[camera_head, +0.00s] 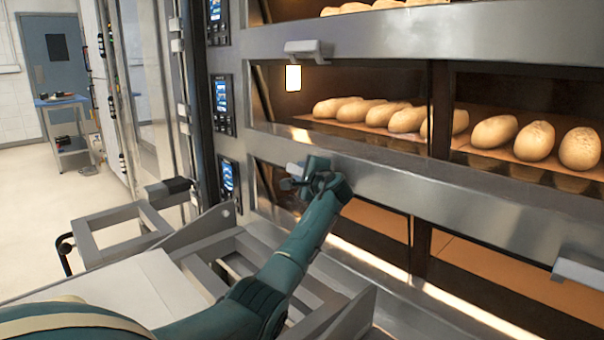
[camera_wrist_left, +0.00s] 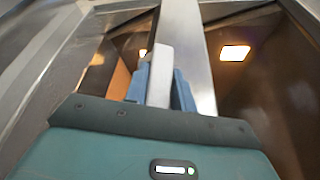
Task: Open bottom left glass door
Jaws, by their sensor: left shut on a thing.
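The bottom left glass door (camera_head: 382,222) is in the lowest deck of the oven in the head view. My left arm reaches up to its upper left part. My left gripper (camera_head: 302,180) is shut on the door's pale grey handle (camera_head: 294,170), and the gripper partly hides it. In the left wrist view the handle (camera_wrist_left: 159,75) stands between the two blue fingers (camera_wrist_left: 160,88), against a metal bar. Behind the bar is a dark interior with small lights. I cannot tell how far the door stands open. My right gripper is not in view.
The middle deck (camera_head: 400,115) above holds several loaves. Another handle (camera_head: 580,270) is at the lower right. A grey metal frame (camera_head: 230,250) stands in front of the oven, close to my left arm. Control screens (camera_head: 228,178) line the oven's left side. Free floor (camera_head: 40,200) lies at far left.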

